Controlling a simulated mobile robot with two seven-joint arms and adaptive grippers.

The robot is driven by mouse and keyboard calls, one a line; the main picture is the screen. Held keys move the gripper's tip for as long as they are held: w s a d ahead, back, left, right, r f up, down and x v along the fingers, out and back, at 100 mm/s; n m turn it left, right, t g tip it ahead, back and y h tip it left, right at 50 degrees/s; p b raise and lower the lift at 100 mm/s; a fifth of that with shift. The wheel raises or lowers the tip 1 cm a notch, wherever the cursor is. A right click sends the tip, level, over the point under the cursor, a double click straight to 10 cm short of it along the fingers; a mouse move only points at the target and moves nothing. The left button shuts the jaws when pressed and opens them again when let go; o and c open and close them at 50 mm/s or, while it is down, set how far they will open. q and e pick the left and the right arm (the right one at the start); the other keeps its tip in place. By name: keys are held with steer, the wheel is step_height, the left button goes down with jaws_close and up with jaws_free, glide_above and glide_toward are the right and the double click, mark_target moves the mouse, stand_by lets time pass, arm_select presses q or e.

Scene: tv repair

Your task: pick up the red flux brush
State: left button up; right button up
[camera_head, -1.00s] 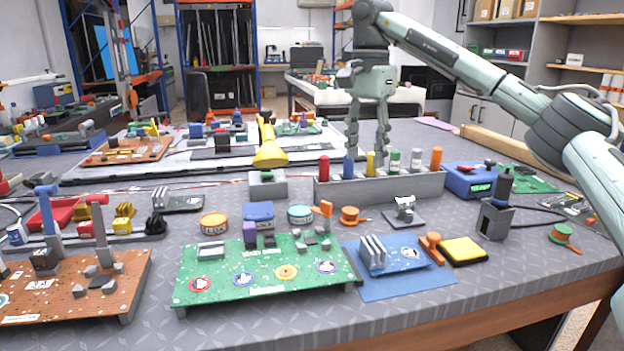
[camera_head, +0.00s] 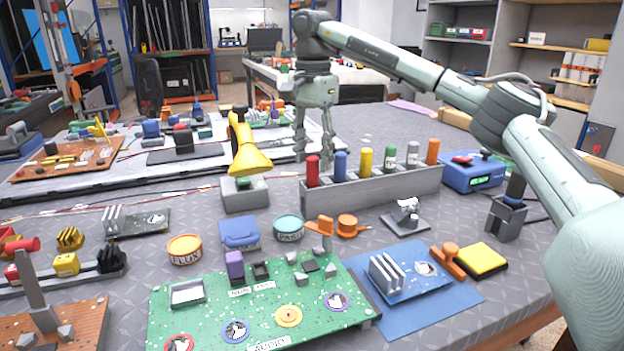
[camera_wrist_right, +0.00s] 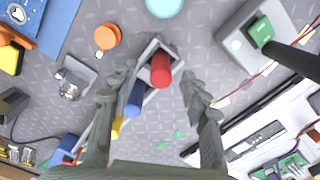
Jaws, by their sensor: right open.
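The red flux brush (camera_head: 312,171) stands upright as a red cylinder at the left end of a long grey rack (camera_head: 380,192). My right gripper (camera_head: 314,148) is open and points down behind and above that end of the rack. In the right wrist view the red brush (camera_wrist_right: 160,70) shows between the spread fingers of the right gripper (camera_wrist_right: 158,88), nearer the right finger. I see no contact. The rack hides the brush's lower part. My left gripper is not in view.
Blue (camera_head: 340,165), yellow (camera_head: 365,162), green, white and orange cylinders stand in the same rack, the blue one close beside the red. A yellow lamp-like cone (camera_head: 247,150) stands over a grey block (camera_head: 245,194) to the left. A green circuit board (camera_head: 260,300) lies in front.

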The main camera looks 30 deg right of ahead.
steer(key=shift+f, duration=1.15)
jaws_close()
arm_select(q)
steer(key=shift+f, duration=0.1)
arm_select(e)
steer(key=shift+r, duration=0.1)
step_height(320, 180, up, 8)
steer(key=shift+w+f, duration=0.1)
steer(key=shift+f, duration=0.15)
steer(key=shift+r+p, duration=0.35)
steer(key=shift+r, duration=0.55)
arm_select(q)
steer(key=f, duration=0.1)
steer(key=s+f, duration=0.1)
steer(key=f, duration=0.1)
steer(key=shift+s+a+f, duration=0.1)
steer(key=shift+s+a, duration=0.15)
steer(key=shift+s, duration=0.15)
arm_select(e)
steer(key=shift+r, duration=0.25)
